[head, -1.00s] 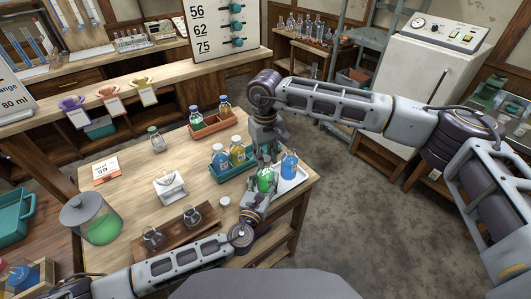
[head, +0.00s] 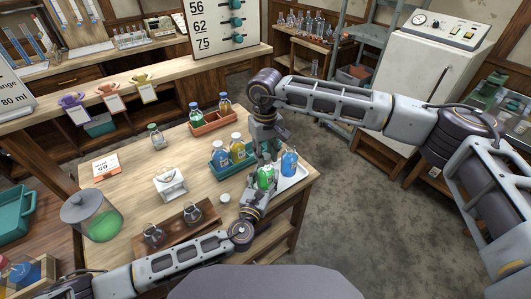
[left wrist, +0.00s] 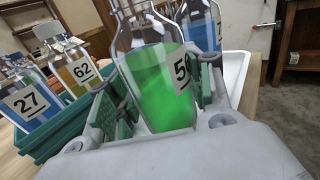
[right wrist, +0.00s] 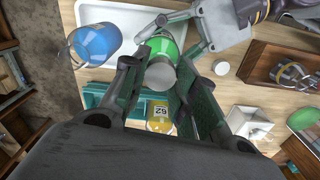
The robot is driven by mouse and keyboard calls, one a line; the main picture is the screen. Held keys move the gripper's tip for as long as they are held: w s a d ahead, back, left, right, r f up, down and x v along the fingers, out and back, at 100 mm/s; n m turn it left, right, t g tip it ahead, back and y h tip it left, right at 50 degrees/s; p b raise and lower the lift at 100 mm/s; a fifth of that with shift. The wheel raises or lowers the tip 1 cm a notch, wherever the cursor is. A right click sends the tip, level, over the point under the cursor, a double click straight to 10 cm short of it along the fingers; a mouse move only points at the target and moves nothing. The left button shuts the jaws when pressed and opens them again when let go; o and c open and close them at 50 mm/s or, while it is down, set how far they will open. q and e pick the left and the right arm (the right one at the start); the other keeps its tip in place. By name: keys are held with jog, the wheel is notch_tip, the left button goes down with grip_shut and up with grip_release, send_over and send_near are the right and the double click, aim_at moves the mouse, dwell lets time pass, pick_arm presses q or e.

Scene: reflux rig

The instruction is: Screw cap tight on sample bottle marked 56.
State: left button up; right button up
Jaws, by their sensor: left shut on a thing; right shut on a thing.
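The green-filled sample bottle (head: 266,179) stands upright at the white tray's near side. In the left wrist view the bottle (left wrist: 156,82) shows a label starting with 5; a finger hides the rest. My left gripper (head: 261,189) is shut around its body; its fingers (left wrist: 160,98) lie on both sides. My right gripper (head: 268,154) is directly above, pointing down. In the right wrist view its fingers (right wrist: 160,88) are shut on a grey cap (right wrist: 161,75), which lines up over the bottle (right wrist: 163,45). I cannot tell how far the cap is seated.
A teal rack (head: 217,178) with bottles is to the left. A small white round piece (head: 225,198) lies on the table, near a wooden holder with flasks (head: 193,212).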

jog(key=shift+f, duration=0.5)
